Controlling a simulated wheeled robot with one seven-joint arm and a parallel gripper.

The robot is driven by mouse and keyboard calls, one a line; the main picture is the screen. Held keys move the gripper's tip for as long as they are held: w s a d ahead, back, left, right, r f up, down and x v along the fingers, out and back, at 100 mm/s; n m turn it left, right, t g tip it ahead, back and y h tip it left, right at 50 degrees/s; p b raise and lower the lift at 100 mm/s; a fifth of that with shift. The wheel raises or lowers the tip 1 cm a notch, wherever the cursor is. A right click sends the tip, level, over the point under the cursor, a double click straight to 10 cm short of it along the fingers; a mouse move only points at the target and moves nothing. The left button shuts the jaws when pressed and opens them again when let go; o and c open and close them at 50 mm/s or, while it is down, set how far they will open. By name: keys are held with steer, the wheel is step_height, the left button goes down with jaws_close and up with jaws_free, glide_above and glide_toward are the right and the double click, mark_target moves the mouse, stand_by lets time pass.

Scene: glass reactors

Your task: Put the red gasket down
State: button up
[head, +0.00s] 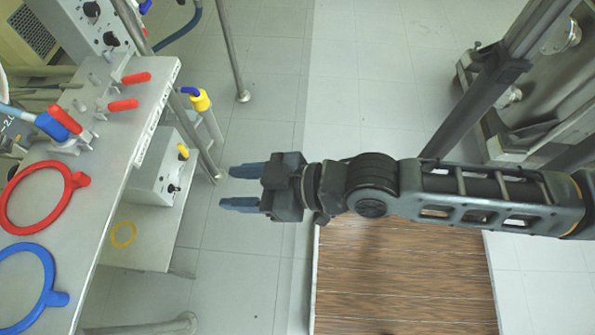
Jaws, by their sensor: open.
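The red gasket (68,183) is a flat ring with a small tab. It lies on the grey metal table (107,195) at the left. My gripper (230,187) is open and empty. It is out over the floor, to the right of the table and apart from it, with its fingers pointing left. Nothing is between the fingers.
A blue gasket (49,278) lies on the table just below the red one. Red-handled valves (122,105) stand at the table's back. A yellow ring (123,234) lies on a lower shelf (150,245). A metal frame (490,80) stands at the right. Open floor lies between.

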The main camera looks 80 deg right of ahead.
steer(key=s+a+r+t+y, duration=0.1)
steer(key=s+r, duration=0.7)
steer(key=s, duration=0.3)
steer(key=shift+a+n, duration=0.2)
steer(key=shift+n, duration=0.2)
steer(key=shift+f, duration=0.1)
stand_by(0.5)
